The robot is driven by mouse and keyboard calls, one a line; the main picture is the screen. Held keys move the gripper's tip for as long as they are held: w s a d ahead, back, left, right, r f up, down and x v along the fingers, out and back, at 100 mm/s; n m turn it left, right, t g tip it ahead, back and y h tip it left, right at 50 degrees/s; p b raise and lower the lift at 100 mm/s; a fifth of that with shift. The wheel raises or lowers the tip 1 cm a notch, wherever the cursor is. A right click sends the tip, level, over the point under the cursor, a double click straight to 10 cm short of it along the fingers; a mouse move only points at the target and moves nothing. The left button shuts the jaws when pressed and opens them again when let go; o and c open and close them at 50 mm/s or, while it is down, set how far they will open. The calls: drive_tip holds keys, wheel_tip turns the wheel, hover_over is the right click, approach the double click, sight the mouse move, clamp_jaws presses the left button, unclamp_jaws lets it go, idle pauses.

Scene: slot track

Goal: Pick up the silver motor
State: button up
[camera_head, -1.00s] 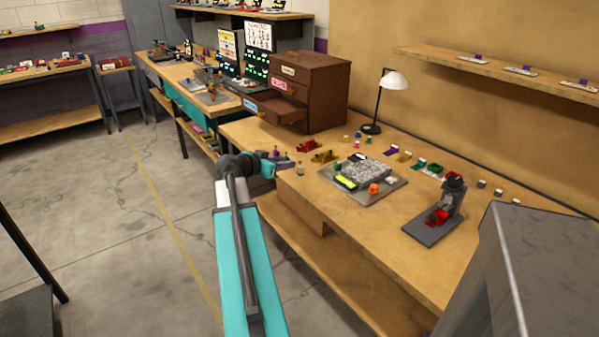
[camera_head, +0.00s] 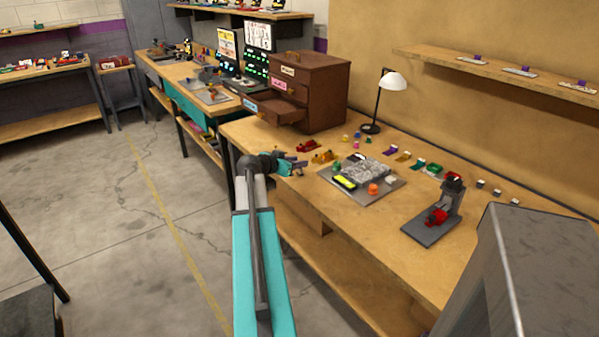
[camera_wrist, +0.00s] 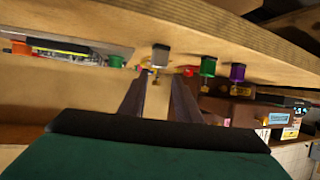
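The silver motor (camera_wrist: 160,52) is a small grey block, seen in the wrist view on the wooden workbench, ahead of my fingertips and roughly in line with the gap between them. My gripper (camera_wrist: 158,95) is open, its two dark fingers apart with nothing held between them. In the head view my gripper (camera_head: 298,166) is at the bench's left front edge, and I cannot make out the silver motor there; the gripper seems to cover it. A green motor (camera_wrist: 207,66) and a purple motor (camera_wrist: 237,73) stand to the right of it in the wrist view.
A grey board (camera_head: 385,191) with coloured parts lies right of my gripper. Red and yellow parts (camera_head: 322,156) lie just behind it. A brown drawer cabinet (camera_head: 322,90) with an open drawer and a lamp (camera_head: 391,82) stand farther back. The floor left of the bench is clear.

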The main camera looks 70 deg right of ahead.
sight(305, 170)
drive_tip(key=shift+p+x, duration=0.65)
drive_tip(key=shift+x, duration=2)
drive_tip(key=shift+s+a+f, duration=0.1)
drive_tip(key=shift+s+a, duration=0.05)
clamp_jaws()
